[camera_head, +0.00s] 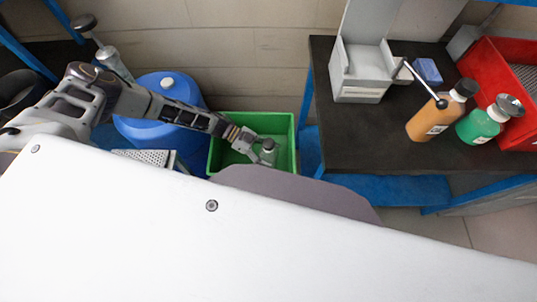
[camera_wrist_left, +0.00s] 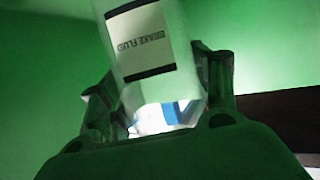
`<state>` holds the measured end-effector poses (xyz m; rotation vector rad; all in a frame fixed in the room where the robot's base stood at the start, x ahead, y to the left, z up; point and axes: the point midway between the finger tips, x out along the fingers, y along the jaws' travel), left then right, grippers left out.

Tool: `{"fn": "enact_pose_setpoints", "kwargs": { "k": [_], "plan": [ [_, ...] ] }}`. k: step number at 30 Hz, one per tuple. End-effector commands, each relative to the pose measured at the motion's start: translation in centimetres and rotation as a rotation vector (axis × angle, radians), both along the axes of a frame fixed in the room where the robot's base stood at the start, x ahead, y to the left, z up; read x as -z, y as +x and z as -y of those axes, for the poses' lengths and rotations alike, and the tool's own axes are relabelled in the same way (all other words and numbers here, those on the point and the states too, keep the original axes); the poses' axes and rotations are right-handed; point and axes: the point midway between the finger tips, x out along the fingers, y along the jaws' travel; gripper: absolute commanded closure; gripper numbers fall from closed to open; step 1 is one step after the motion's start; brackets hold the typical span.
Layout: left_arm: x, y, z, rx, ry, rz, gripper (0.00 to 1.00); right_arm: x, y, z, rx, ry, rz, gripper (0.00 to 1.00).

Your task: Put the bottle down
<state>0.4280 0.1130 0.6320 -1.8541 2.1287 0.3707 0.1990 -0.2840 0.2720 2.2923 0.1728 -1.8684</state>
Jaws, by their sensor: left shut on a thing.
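A clear bottle (camera_head: 268,151) with a grey cap is held by my left gripper (camera_head: 258,146) at the green crate (camera_head: 284,122). In the left wrist view the bottle (camera_wrist_left: 183,55) carries a label reading "BRAKE FLUID". The left gripper (camera_wrist_left: 160,100) is shut on it, a finger on each side. Green walls surround the bottle in that view. The bottle's base is hidden, so I cannot tell whether it touches the crate floor. My right gripper does not show.
A blue drum (camera_head: 165,85) stands left of the crate. A dark-topped table (camera_head: 365,135) to the right carries an orange bottle (camera_head: 430,118), a green bottle (camera_head: 476,127), a grey-white stand (camera_head: 360,70), a blue block (camera_head: 428,70) and a red bin (camera_head: 488,62).

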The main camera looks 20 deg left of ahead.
Motion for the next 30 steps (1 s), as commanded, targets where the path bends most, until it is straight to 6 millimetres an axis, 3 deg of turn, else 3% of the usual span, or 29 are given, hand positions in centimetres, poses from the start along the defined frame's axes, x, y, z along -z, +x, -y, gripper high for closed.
{"fn": "enact_pose_setpoints", "kwargs": {
  "k": [13, 14, 18, 30],
  "plan": [
    [0.43, -0.01, 0.01, 0.000, 0.000, 0.000, 0.60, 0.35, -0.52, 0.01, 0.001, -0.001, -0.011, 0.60],
    [0.41, -0.02, 0.00, 0.000, 0.000, 0.000, 0.35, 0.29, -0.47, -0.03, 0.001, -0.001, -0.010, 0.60],
    [0.42, -0.07, -0.01, 0.001, 0.000, 0.000, 0.17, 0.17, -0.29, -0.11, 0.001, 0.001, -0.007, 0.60],
    [0.43, -0.16, -0.03, 0.001, 0.001, -0.002, 0.16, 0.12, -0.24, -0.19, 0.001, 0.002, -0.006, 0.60]
  ]
}}
